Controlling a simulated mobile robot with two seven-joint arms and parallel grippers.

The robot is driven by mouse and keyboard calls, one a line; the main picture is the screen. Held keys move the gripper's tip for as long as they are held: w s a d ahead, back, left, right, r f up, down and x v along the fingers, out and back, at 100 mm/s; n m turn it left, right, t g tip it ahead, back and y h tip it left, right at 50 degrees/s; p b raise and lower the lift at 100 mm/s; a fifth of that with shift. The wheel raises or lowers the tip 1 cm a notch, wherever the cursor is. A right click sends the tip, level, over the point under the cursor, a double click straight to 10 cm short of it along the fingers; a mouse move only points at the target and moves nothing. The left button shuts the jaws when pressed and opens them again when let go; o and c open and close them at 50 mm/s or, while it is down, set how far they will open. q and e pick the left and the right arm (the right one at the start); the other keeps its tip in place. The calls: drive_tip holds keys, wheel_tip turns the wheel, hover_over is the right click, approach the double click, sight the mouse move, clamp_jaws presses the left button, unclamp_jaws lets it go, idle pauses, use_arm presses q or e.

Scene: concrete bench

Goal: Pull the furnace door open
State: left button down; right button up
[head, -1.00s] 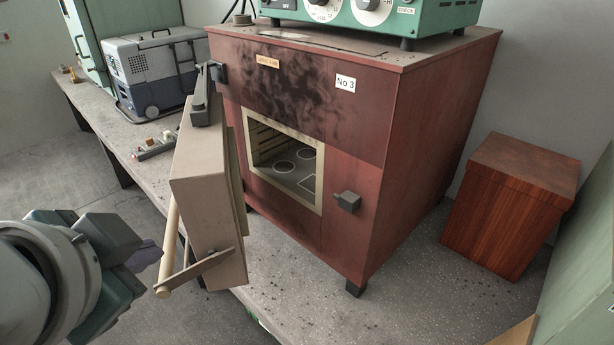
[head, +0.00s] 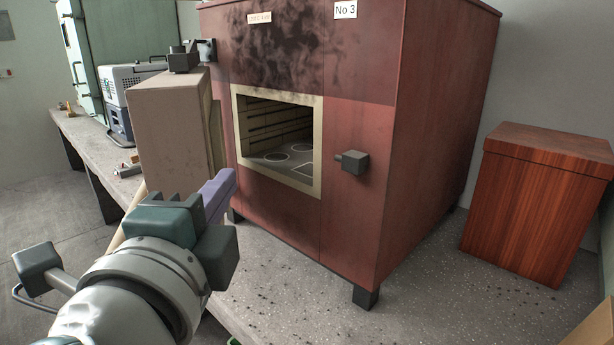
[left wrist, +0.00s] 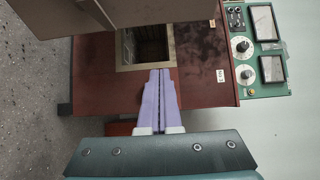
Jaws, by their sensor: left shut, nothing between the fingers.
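The red furnace (head: 345,215) stands on the bench, with its square opening (head: 277,160) uncovered and its dark inside showing. The beige furnace door (head: 165,130) hangs from the hinge at the opening's left and stands swung out. It also shows at the top of the left wrist view (left wrist: 45,18). The pale door handle (head: 130,220) is mostly hidden behind my left arm. My left gripper (head: 230,178) is shut and empty, its lilac fingers in front of the door's lower right side. Whether they touch it I cannot tell. My right gripper is out of view.
A dark latch block (head: 354,162) sticks out right of the opening. A wooden box (head: 535,200) stands at the right. A grey cooler-like case (head: 130,95) is at the back left. The speckled bench (head: 440,275) is clear in front of the furnace.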

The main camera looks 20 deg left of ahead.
sight(198, 147)
use_arm(q)
drive_tip(key=w+a+p, duration=0.2)
drive_tip(key=w+a, duration=0.4)
drive_tip(key=w, duration=0.1)
idle(0.4)
drive_tip(key=shift+s+a+r, duration=0.1)
drive_tip(key=shift+a, duration=0.05)
